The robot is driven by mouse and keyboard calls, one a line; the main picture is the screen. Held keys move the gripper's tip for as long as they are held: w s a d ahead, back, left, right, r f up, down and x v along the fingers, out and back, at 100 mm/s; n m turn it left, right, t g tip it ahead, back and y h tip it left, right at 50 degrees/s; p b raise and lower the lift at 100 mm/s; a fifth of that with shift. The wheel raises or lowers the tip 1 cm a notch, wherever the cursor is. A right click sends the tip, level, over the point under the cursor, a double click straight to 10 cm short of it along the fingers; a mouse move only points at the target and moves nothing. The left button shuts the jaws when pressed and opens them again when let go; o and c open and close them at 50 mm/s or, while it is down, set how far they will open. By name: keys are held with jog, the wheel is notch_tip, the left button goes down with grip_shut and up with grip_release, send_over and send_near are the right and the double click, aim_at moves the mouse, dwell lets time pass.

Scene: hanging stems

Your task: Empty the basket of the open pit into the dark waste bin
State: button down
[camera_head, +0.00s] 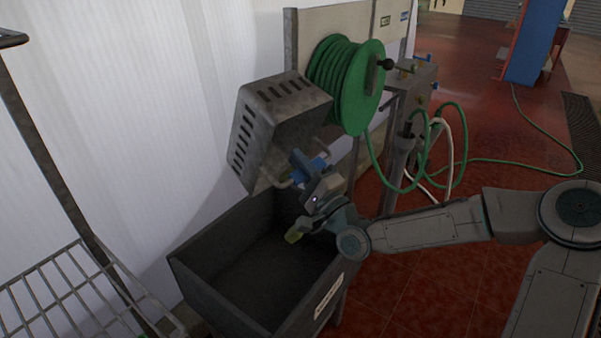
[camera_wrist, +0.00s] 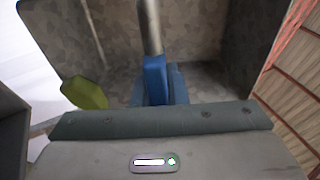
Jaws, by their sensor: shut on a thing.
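The grey slotted metal basket (camera_head: 262,120) is tilted on its side above the dark waste bin (camera_head: 215,290). My gripper (camera_head: 300,167), with blue fingers, is shut on the basket's bar handle. In the wrist view the fingers (camera_wrist: 157,80) close around the handle (camera_wrist: 149,25), with the mottled grey basket inside (camera_wrist: 195,40) behind it. The part I see looks bare; the rest is hidden. The bin's visible inside is dark.
A green hose reel (camera_head: 345,85) stands right behind the basket. Green hose loops (camera_head: 455,150) hang and trail over the red tiled floor. A wire rack (camera_head: 65,300) is at the lower left, beside the white wall (camera_head: 120,110). The open pit is not clearly seen.

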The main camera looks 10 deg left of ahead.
jog(key=f+t+b, duration=0.1)
jog(key=b, duration=0.2)
jog(key=shift+w+a+f+y+b, duration=0.1)
jog(key=shift+a+y+b, duration=0.05)
jog(key=shift+y+b, duration=0.25)
jog(key=shift+m, duration=0.3)
dwell(0.6)
jog(key=shift+b, duration=0.5)
dwell(0.6)
dwell(0.4)
